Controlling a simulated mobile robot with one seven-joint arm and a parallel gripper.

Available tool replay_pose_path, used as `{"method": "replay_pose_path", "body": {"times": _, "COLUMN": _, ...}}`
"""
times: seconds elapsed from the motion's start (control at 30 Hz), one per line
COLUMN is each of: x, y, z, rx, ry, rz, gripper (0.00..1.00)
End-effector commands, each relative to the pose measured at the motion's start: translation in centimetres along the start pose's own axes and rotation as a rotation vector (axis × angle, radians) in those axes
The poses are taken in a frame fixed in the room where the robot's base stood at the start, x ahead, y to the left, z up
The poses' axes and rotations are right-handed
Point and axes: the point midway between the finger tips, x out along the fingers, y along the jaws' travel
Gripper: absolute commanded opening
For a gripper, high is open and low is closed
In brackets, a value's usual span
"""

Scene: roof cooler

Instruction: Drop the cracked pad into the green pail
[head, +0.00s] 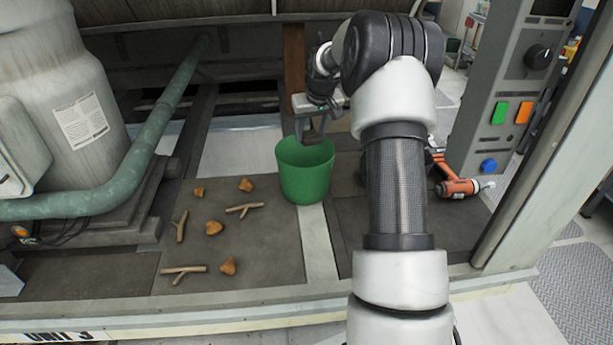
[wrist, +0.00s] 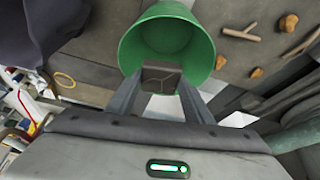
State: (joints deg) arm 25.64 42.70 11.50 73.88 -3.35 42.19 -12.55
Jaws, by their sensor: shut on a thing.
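The green pail (head: 305,176) stands upright on the dark floor panels in the middle of the head view. It also shows in the wrist view (wrist: 200,58), with its open mouth toward the camera. My gripper (wrist: 160,85) is shut on the cracked pad (wrist: 161,79), a small dark square with crack lines on its face. In the wrist view the pad overlaps the near rim of the pail. In the head view my gripper (head: 311,135) is above the pail's back rim, and the pad is hard to make out there. How high the pad is above the rim, I cannot tell.
Several twigs (head: 184,270) and brown leaves or clods (head: 214,228) lie left of the pail. A green pipe (head: 125,190) and a large grey tank (head: 60,90) stand further left. An orange tool (head: 460,187) lies to the right, near a grey control post (head: 505,90) with buttons.

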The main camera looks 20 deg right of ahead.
Motion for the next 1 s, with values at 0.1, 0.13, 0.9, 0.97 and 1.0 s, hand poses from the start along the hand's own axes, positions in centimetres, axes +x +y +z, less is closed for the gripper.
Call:
{"method": "replay_pose_path", "body": {"times": 0.1, "x": 1.8, "y": 0.0, "z": 0.8, "rx": 0.000, "ry": 0.000, "rz": 0.000, "gripper": 0.23}}
{"method": "replay_pose_path", "body": {"times": 0.13, "x": 2.1, "y": 0.0, "z": 0.9, "rx": 0.000, "ry": 0.000, "rz": 0.000, "gripper": 0.23}}
{"method": "replay_pose_path", "body": {"times": 0.9, "x": 3.6, "y": 0.0, "z": 1.5, "rx": 0.000, "ry": 0.001, "rz": 0.000, "gripper": 0.68}}
{"method": "replay_pose_path", "body": {"times": 0.97, "x": 3.6, "y": 0.0, "z": 1.5, "rx": 0.000, "ry": 0.001, "rz": 0.000, "gripper": 0.68}}
{"method": "replay_pose_path", "body": {"times": 1.0, "x": 3.6, "y": 0.0, "z": 1.5, "rx": 0.000, "ry": 0.001, "rz": 0.000, "gripper": 0.68}}
